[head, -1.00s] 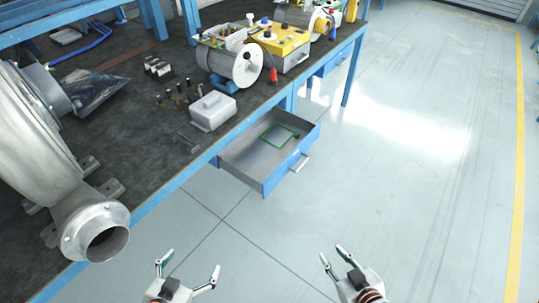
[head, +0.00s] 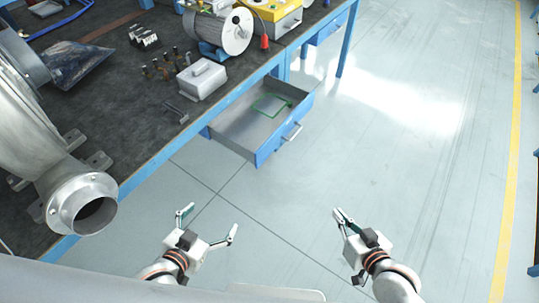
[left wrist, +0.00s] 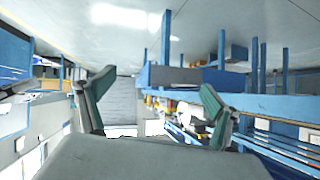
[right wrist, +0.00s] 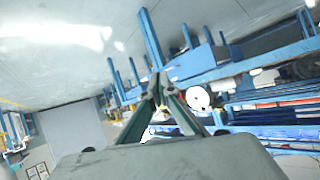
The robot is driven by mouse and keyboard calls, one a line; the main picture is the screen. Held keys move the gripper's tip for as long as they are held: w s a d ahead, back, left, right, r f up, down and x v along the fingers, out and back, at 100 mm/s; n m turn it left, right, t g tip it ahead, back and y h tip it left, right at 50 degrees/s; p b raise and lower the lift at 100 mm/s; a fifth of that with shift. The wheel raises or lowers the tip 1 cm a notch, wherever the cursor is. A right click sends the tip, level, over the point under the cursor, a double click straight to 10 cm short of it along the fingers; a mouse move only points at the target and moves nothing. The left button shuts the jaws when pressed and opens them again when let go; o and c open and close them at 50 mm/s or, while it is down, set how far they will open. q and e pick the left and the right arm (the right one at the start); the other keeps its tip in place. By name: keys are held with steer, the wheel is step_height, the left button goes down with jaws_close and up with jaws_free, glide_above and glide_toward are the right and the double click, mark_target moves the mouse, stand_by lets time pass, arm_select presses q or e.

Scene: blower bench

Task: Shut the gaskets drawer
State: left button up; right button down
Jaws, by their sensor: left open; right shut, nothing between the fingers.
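The gaskets drawer (head: 257,155) is blue with a grey metal inside and hangs pulled out under the bench's front edge. A green square gasket frame (head: 271,105) lies in it, and its bar handle (head: 292,132) is on the front face. My left gripper (head: 208,222) is open and empty, over the floor in front of the drawer and apart from it. My right gripper (head: 343,216) is shut and empty, over the floor to the right, also apart from the drawer. The fingers show in the left wrist view (left wrist: 152,95) and right wrist view (right wrist: 158,88).
Another blue drawer (head: 328,27) is further back. The floor (head: 420,130) at right is clear.

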steer(key=w+a+f+m+y+b, duration=0.25)
steer(key=w+a+y+b, duration=0.25)
steer(key=w+a+b, duration=0.25)
steer(key=m+g+y+b, duration=0.2)
steer(key=m+y+b, duration=0.4)
steer(key=b, duration=0.3)
glide_toward(257, 155)
steer(key=p+x, duration=0.1)
steer(key=x, duration=0.4)
steer(key=shift+w+a+r+p, duration=0.15)
steer(key=shift+a+r+p, duration=0.1)
steer(key=shift+p, duration=0.1)
steer(key=shift+w+a+f, duration=0.1)
steer(key=shift+w+a, duration=0.2)
steer(key=shift+a, duration=0.25)
arm_select(q)
step_height(257, 155, down, 13)
steer(key=s, duration=0.1)
steer(key=shift+s+g, duration=0.15)
steer(key=shift+g, duration=0.25)
steer(key=shift+f, duration=0.15)
